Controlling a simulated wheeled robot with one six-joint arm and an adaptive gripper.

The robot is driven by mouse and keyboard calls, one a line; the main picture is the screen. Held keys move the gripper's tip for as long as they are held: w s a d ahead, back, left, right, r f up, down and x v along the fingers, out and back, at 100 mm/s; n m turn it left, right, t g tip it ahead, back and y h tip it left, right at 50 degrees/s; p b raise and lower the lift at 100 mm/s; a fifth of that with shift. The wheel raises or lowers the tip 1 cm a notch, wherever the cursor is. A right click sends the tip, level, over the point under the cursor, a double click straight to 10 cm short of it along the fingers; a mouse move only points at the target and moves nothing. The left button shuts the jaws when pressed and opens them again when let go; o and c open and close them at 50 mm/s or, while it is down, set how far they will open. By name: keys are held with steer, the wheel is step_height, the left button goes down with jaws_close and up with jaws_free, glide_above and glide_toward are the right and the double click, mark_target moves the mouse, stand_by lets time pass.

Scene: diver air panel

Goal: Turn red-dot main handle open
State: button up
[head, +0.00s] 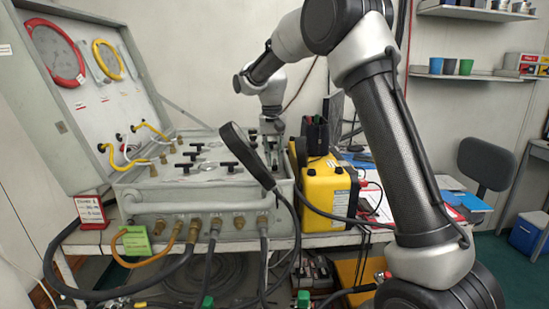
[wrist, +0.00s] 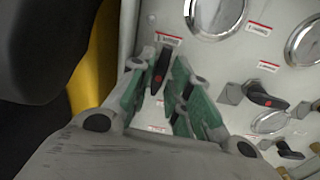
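A black handle with a red dot (wrist: 160,68) shows in the wrist view on the pale panel, below a red-and-white label. It points nearly up and down in that picture. My gripper (wrist: 160,82) has its green-padded fingers on either side of this handle, with a gap between the pads; whether either pad touches it I cannot tell. A second black handle with a red dot (wrist: 265,97) lies to the right, turned more crosswise. In the head view my gripper (head: 271,152) is low over the right rear of the air panel (head: 208,190), and the handle there is hidden.
Several other black handles, such as one near the middle (head: 228,164), stick up from the panel. A yellow case (head: 328,190) stands close at the panel's right. Round gauges (wrist: 215,15) lie beside the handles.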

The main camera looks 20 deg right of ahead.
steer(key=shift+o, duration=0.7)
step_height(320, 180, up, 12)
steer(key=shift+a, duration=0.3)
